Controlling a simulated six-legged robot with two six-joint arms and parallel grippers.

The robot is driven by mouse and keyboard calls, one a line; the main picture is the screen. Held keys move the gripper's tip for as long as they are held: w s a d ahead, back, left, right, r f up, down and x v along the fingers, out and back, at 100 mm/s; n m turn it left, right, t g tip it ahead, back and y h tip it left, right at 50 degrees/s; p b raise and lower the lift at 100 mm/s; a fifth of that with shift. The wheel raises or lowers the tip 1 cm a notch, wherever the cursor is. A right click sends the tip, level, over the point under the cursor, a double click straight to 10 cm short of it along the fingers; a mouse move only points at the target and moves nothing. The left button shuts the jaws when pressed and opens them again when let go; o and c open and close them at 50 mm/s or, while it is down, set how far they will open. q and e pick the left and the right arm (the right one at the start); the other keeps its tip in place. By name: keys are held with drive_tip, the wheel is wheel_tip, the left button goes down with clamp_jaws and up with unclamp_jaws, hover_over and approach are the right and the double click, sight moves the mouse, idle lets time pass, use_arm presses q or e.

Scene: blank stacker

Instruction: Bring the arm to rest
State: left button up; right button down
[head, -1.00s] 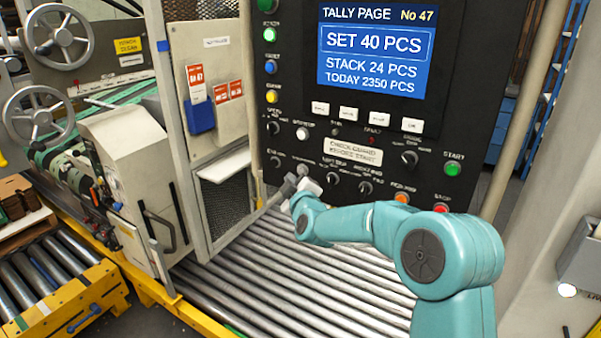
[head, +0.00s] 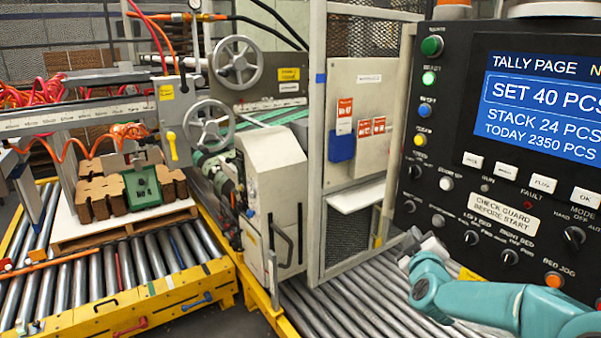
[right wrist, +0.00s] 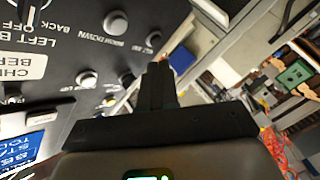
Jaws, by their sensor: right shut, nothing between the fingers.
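My right arm (head: 500,305), teal, comes in from the lower right in the head view. Its gripper (head: 415,238) is grey and small, in front of the lower left edge of the black control panel (head: 440,255). The gripper looks shut and empty. In the right wrist view the dark fingers (right wrist: 157,85) are together with nothing between them, and panel knobs lie close to their left. Whether they touch the panel I cannot tell. My left gripper is in neither current view.
The panel carries a screen (head: 545,105) reading SET 40 PCS, STACK 24 PCS, plus buttons and knobs. Metal rollers (head: 330,310) run below it. A guard frame (head: 318,150) and a beige machine housing (head: 272,185) stand left. Cardboard blanks (head: 97,200) and a green tray (head: 142,185) sit on a pallet.

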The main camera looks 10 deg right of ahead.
drive_tip(key=s+a+f+n+g+y, duration=0.1)
drive_tip(key=s+a+f+g+y, duration=0.3)
drive_tip(key=f, duration=0.6)
drive_tip(key=s+a+f, duration=0.2)
drive_tip(key=a+f, duration=0.4)
drive_tip(key=f, duration=0.4)
drive_tip(key=s+a+f+n+g+y, duration=0.1)
drive_tip(key=s+a+f+g+y, duration=0.3)
drive_tip(key=f, duration=0.7)
drive_tip(key=s+a+f+m+g, duration=0.2)
drive_tip(key=s+a+f+m, duration=0.1)
drive_tip(key=s, duration=0.5)
drive_tip(key=s+a+f+m+g+y, duration=0.1)
drive_tip(key=s+a+f+m+g, duration=0.2)
drive_tip(key=s, duration=0.6)
drive_tip(key=s+a+f+m+g+y, duration=0.1)
drive_tip(key=s+a+f+m+g, duration=0.1)
drive_tip(key=s+a, duration=0.4)
wheel_tip(320, 180, down, 2)
drive_tip(key=shift+s+a+f+m+g, duration=0.1)
drive_tip(key=shift+s+a+m+g, duration=0.25)
drive_tip(key=shift+s+m, duration=0.6)
